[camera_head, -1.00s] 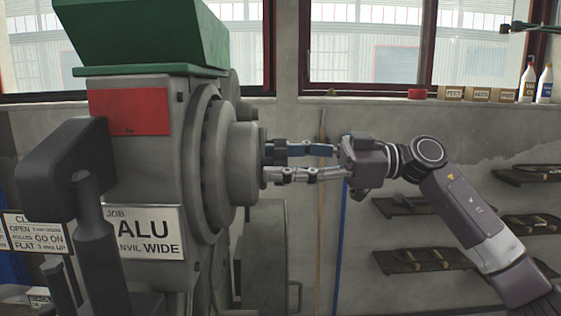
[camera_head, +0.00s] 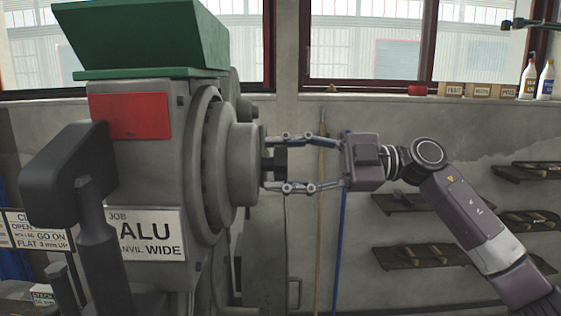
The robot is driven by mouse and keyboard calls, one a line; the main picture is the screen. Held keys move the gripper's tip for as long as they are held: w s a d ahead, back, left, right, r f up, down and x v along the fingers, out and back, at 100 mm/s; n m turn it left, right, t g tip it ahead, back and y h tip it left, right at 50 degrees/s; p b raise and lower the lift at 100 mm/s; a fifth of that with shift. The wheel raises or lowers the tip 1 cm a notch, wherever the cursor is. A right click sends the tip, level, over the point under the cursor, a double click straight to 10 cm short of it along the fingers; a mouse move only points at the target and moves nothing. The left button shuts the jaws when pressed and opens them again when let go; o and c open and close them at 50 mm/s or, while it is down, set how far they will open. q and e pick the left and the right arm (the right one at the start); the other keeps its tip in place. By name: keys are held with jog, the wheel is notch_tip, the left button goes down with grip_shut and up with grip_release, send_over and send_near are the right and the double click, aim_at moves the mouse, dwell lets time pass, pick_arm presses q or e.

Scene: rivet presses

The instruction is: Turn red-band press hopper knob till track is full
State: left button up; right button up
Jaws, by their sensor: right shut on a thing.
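The press with the red panel (camera_head: 131,116) fills the left half of the view, with a green hopper (camera_head: 150,36) on top. A round grey drum (camera_head: 240,165) projects from its right side, with a small dark knob (camera_head: 280,162) at its end. My right gripper (camera_head: 270,163) reaches in from the right and is shut on the knob, one finger above it and one below. The inside of the hopper and the track cannot be seen. My left gripper is out of view.
A white sign (camera_head: 145,233) reading JOB ALU, ANVIL WIDE is on the press front. Wall racks (camera_head: 425,256) with dark parts hang behind my right arm. Bottles (camera_head: 528,80) and small labelled boxes (camera_head: 480,90) stand on the window sill.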

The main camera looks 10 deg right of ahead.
jog(key=n, duration=0.3)
jog(key=n+b, duration=0.1)
jog(key=n, duration=0.1)
jog(key=shift+f+n, duration=0.2)
jog(key=shift+n, duration=0.2)
jog(key=n+b, duration=0.1)
jog(key=n, duration=0.4)
jog(key=shift+f+b, duration=0.15)
jog(key=shift+b, duration=0.25)
jog(key=n+b, duration=0.2)
jog(key=n, duration=0.4)
jog(key=shift+f+n, duration=0.15)
jog(key=shift+n, duration=0.15)
jog(key=n+b, duration=0.2)
jog(key=n, duration=0.3)
jog(key=shift+w, duration=0.1)
jog(key=o, duration=1.2)
jog(key=shift+d, duration=0.15)
